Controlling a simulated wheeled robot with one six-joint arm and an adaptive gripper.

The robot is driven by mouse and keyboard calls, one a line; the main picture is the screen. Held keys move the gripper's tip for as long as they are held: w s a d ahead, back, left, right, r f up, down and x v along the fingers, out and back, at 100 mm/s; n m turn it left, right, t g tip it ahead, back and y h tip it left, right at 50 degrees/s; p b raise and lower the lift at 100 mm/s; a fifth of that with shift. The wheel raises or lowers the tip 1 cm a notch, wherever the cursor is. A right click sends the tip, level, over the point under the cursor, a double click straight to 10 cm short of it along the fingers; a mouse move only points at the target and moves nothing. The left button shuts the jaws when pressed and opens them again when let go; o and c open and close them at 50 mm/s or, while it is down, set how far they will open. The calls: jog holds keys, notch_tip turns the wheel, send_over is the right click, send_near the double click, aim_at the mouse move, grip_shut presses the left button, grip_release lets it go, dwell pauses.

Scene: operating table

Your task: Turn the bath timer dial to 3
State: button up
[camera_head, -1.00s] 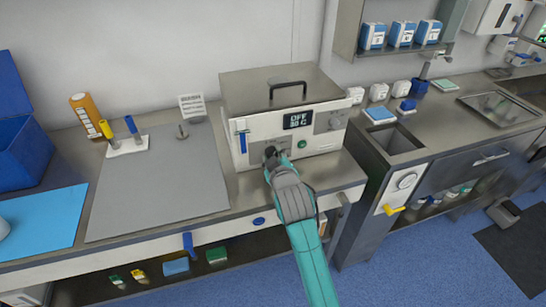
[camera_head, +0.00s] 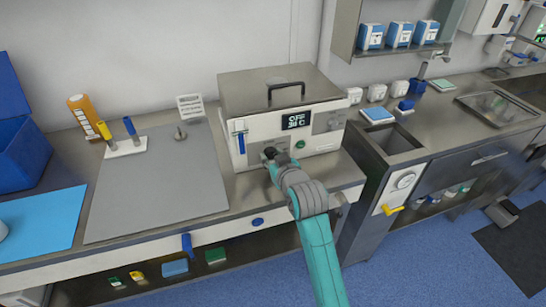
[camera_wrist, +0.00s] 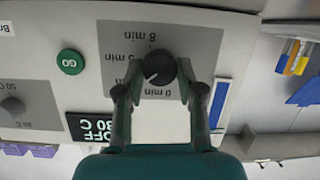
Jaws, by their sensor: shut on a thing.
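The bath (camera_head: 282,110) is a steel-lidded box with a white front on the counter. Its timer dial (camera_wrist: 159,68) is a round black knob on a grey panel, seen upside down in the wrist view. Printed labels around it include 0 min and 8 min; a finger partly covers one label between. The dial's light mark seems to point to the picture's lower left, between 0 min and the partly covered label. My gripper (camera_wrist: 159,90) is shut on the dial, a finger on each side. In the head view my gripper (camera_head: 269,154) hides the dial.
A green GO button (camera_wrist: 70,62), a second knob (camera_wrist: 12,107) and a display (camera_wrist: 92,128) reading OFF and 30 C are on the same front. A grey mat (camera_head: 160,185) lies left on the counter.

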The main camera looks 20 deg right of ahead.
jog(key=o, duration=1.1)
jog(key=shift+o, duration=0.2)
jog(key=v, duration=1.2)
jog(key=shift+a, duration=0.1)
